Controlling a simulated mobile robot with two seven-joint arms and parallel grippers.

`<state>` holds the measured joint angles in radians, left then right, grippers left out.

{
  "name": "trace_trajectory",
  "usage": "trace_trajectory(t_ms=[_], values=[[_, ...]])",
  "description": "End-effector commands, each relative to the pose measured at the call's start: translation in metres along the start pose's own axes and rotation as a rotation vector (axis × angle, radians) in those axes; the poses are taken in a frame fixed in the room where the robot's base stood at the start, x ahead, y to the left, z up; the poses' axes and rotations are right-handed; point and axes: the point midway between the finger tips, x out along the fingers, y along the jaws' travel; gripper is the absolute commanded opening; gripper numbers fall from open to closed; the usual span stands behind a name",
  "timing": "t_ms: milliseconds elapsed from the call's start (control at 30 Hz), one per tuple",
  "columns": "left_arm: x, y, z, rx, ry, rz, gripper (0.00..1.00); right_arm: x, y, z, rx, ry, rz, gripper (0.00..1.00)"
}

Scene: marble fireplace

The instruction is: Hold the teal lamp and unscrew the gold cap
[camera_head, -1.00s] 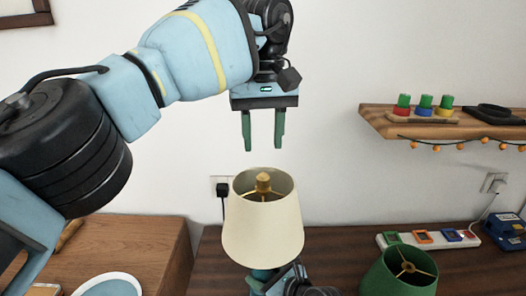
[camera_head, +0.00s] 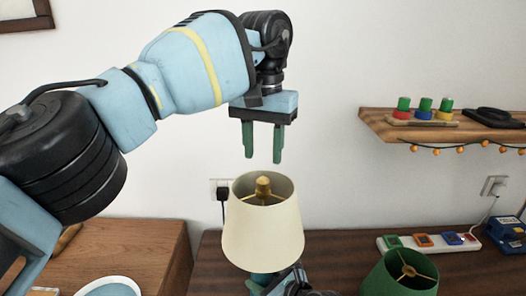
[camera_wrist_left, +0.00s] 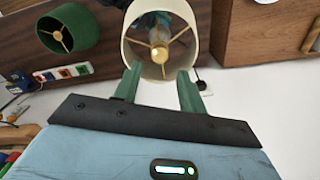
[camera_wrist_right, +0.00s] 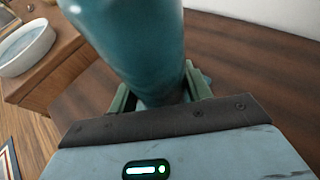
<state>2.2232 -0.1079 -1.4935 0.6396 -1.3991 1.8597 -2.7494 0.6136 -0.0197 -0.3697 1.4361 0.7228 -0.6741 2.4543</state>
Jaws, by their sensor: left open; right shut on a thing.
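The teal lamp has a cream shade (camera_head: 262,232) and a gold cap (camera_head: 263,186) at the top centre of the shade. Its teal body (camera_wrist_right: 135,45) fills the upper part of the right wrist view. My right gripper (camera_wrist_right: 160,95) is shut on the teal body, low under the shade; in the head view it is mostly hidden below the shade. My left gripper (camera_head: 263,158) is open and empty, pointing down just above the shade's open top. In the left wrist view the gold cap (camera_wrist_left: 160,54) shows beyond and between the fingertips, apart from them.
A green lampshade (camera_head: 402,274) stands to the right on the dark table. Behind it are a power strip (camera_head: 428,242) and a blue device (camera_head: 507,232). A wall shelf (camera_head: 440,127) holds coloured cylinders. A white bowl (camera_head: 110,287) is at lower left.

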Motion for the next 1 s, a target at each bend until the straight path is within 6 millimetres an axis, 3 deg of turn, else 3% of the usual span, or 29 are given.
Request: trace_trajectory(t_ms=[400,833,1000], values=[[0.055,0.0,0.0,-0.001,-0.002,0.0,0.41,0.0,0.0,-0.001,0.001,0.002,0.001,0.0],[0.065,0.0,0.0,-0.001,-0.001,0.001,0.41,0.0,0.0,-0.001,0.001,0.002,0.001,0.0],[0.065,0.0,0.0,-0.001,-0.001,0.001,0.21,0.0,0.0,-0.001,0.001,0.002,0.001,0.0]])
